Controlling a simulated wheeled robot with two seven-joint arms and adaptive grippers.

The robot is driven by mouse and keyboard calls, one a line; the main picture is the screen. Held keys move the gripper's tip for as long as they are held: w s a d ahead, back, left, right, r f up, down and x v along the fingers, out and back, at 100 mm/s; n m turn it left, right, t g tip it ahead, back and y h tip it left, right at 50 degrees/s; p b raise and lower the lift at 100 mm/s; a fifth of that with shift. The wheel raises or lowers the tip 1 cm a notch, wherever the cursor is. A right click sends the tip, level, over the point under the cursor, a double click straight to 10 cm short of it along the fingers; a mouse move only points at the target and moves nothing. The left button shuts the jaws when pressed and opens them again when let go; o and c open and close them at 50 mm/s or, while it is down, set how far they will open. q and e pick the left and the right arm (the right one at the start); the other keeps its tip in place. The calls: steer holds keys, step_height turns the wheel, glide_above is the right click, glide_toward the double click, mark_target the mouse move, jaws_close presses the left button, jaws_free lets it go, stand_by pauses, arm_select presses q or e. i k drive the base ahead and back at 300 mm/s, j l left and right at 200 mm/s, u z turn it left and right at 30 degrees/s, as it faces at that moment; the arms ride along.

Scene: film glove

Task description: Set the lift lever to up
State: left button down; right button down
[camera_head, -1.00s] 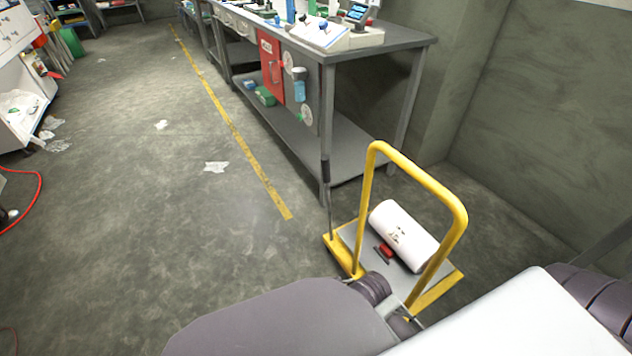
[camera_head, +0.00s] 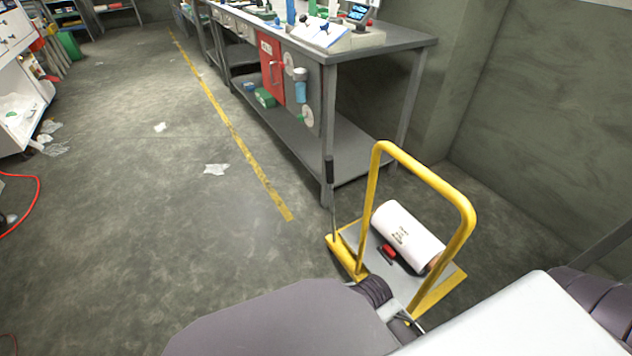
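A yellow-framed cart (camera_head: 462,212) with a grey platform stands on the floor at lower right in the head view. A thin upright rod with a black grip (camera_head: 329,172) rises at the cart's left edge, in front of the bench leg. It may be the lift lever, but I see no label or up mark. A white roll (camera_head: 408,236) with dark print lies on the platform beside a small red object (camera_head: 388,253). My own grey and white parts fill the lower foreground and hide the cart's near side.
A grey workbench (camera_head: 385,42) with a red panel (camera_head: 271,68) and a sloped control box (camera_head: 322,33) stands behind the cart. A concrete wall (camera_head: 550,130) closes the right side. The floor left of the yellow line (camera_head: 240,145) is mostly clear, with scraps (camera_head: 216,169) and a red hose (camera_head: 36,205).

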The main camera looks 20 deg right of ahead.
mark_target(329, 159)
steer(key=i+j+z, duration=0.15)
steer(key=j, duration=0.35)
steer(key=j+z, duration=0.15)
steer(key=j, duration=0.3)
steer(key=i+j+z, duration=0.15)
steer(key=j, duration=0.4)
